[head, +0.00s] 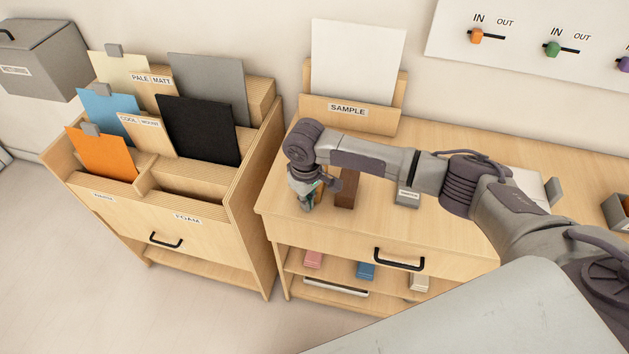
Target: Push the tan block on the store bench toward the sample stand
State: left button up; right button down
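The sample stand (390,122) is a wooden holder labelled SAMPLE at the back left of the bench top, with a blank white sheet in it. A brown upright block (346,188) stands on the bench top in front of the stand; my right forearm passes over it and hides its upper part. I see no lighter tan block on the bench top. My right gripper (307,201) points down just left of the brown block, low over the bench near its left edge. Its fingers are small and partly hidden, so their opening and any contact are unclear. My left gripper is out of view.
A grey labelled holder (407,197) stands right of the brown block. Pink (313,259), blue (366,270) and cream (419,281) pieces lie on the shelf below. A sorting cabinet (240,190) with coloured sheets stands left. The bench's front left is clear.

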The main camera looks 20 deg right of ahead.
jog(key=shift+w+d+b, duration=0.3)
jog(key=shift+w+d, duration=0.35)
jog(key=shift+w, duration=0.2)
jog(key=shift+w+d+b, duration=0.25)
jog(key=shift+w+d, duration=0.4)
jog(key=shift+w, duration=0.25)
jog(key=shift+w+d, duration=0.3)
jog(key=shift+w+d+b, duration=0.75)
jog(key=shift+w, duration=0.2)
jog(key=shift+w+d+b, duration=0.5)
jog(key=shift+w, duration=0.25)
jog(key=shift+w+d, duration=0.1)
jog(key=shift+w+d+b, duration=0.3)
jog(key=shift+w+b, duration=0.1)
jog(key=shift+w+d+b, duration=0.6)
jog(key=shift+w+b, duration=0.1)
jog(key=shift+w, duration=0.1)
jog(key=shift+w+d+b, duration=0.2)
jog(key=shift+w+b, duration=0.05)
jog(key=shift+b, duration=0.05)
